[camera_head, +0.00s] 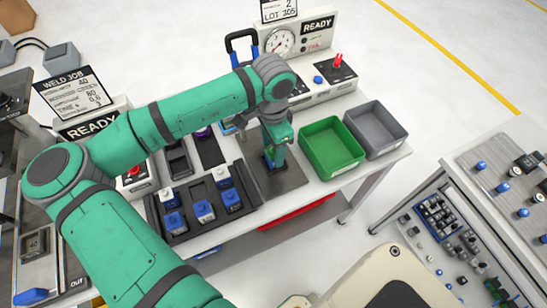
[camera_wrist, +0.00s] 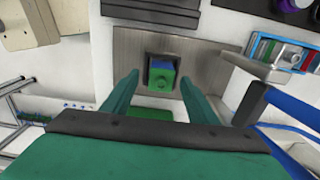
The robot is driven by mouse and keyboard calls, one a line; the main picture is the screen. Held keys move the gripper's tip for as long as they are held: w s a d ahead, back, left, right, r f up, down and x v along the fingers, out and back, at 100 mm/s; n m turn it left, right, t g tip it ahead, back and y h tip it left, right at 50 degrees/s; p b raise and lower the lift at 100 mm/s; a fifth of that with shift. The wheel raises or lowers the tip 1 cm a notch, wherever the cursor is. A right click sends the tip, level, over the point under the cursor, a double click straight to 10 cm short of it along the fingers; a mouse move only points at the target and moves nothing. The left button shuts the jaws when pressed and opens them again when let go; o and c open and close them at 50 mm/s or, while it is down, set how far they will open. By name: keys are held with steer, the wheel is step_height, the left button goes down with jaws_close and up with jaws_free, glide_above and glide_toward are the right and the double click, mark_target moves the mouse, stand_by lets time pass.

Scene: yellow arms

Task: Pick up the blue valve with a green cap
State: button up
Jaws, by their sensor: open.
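The blue valve with a green cap (camera_wrist: 162,76) shows in the wrist view, seated in a small dark square holder on a grey plate (camera_wrist: 128,45). In the head view it is mostly hidden by my gripper, with a bit of blue at the gripper's tip. My gripper (camera_wrist: 159,84) is open and empty, pointing down over the plate (camera_head: 284,181). In the wrist view its two green fingers lie to the left and right of the valve, apart from it. I cannot tell the height left between fingertips and valve.
A dark rack (camera_head: 180,231) of blue and white valves stands left of the plate. A green bin (camera_head: 332,146) and a grey bin (camera_head: 375,128) stand right of it. A gauge tester (camera_head: 318,75) is behind. Another cart (camera_head: 500,215) stands at the right.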

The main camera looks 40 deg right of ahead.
steer(key=shift+w+d+f, duration=0.1)
steer(key=shift+f, duration=1.45)
steer(key=c, duration=1.2)
steer(key=shift+r, duration=0.2)
